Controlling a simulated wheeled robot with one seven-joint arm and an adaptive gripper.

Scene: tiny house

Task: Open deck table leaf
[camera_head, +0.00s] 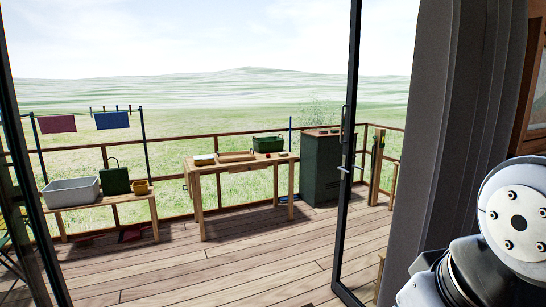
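The deck table (196,171) is a light wooden table standing against the railing on the deck, beyond the open doorway. Its top carries a green box (268,144), a wooden tray (236,157) and a few small items. A leaf cannot be made out clearly at this distance. My arm shows at the lower right, a grey and black joint close to the camera. My gripper is out of view, and my arm is well apart from the table.
A glass door (348,150) with a dark frame stands at the right of the opening, beside a grey curtain (447,130). A low bench (103,200) with a grey tub (70,192) is left of the table. A green cabinet (320,172) stands right. The deck floor (215,265) in front is clear.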

